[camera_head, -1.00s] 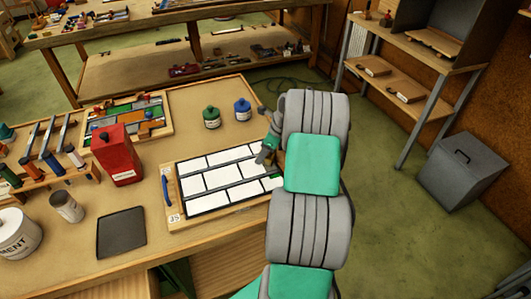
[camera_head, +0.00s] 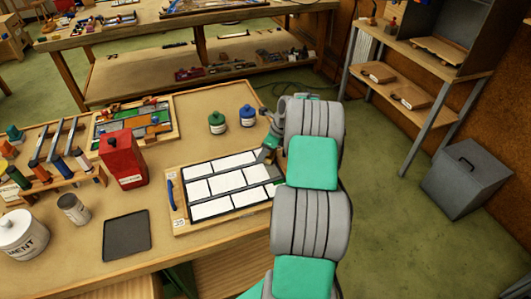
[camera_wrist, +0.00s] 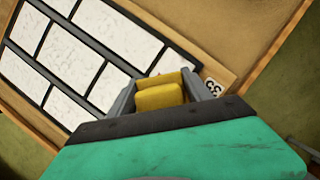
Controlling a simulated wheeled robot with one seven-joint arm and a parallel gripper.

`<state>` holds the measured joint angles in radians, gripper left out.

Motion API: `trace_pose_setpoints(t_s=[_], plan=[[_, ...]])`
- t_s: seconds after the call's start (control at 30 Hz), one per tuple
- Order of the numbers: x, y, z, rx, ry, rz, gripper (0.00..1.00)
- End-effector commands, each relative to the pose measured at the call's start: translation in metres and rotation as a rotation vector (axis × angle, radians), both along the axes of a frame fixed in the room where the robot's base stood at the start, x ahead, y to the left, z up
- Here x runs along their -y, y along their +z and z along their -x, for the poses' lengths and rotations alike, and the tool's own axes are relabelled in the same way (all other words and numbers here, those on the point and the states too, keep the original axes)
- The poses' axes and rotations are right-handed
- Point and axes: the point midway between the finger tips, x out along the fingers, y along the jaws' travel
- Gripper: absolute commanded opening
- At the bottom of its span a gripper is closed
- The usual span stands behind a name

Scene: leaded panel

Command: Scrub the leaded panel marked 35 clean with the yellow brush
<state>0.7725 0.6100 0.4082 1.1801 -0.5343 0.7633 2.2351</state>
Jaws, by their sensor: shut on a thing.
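The leaded panel (camera_head: 222,186) lies flat in a wooden frame on the bench, with white panes between dark lead strips. A small tag (camera_head: 179,222) is at its near left corner. In the wrist view the panes (camera_wrist: 71,56) show faint grey streaks, and a tag (camera_wrist: 213,87) is beside my gripper. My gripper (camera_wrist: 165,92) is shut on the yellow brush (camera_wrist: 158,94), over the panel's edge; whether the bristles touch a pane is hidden. In the head view my gripper (camera_head: 266,154) is at the panel's far right, and my arm covers its right edge.
A blue handle (camera_head: 171,195) is at the panel's left side. A dark tray (camera_head: 127,236), a metal can (camera_head: 73,209) and a red canister (camera_head: 123,160) stand left. Green (camera_head: 217,122) and blue (camera_head: 247,116) jars stand behind.

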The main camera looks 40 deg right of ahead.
Motion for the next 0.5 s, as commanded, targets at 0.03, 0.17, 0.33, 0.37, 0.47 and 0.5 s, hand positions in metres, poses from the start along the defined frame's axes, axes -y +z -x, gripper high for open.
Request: trace_pose_setpoints(t_s=[0.03,0.17,0.33,0.37,0.47,0.5], plan=[[0.001,0.001,-0.005,0.000,0.001,0.000,0.20],[0.005,0.001,-0.016,0.000,0.001,0.000,0.20],[0.006,0.000,-0.021,0.000,-0.001,0.000,0.20],[0.006,0.000,-0.021,0.000,-0.001,0.000,0.20],[0.006,0.000,-0.021,0.000,0.000,0.000,0.20],[0.006,0.000,-0.021,0.000,0.000,0.000,0.20]])
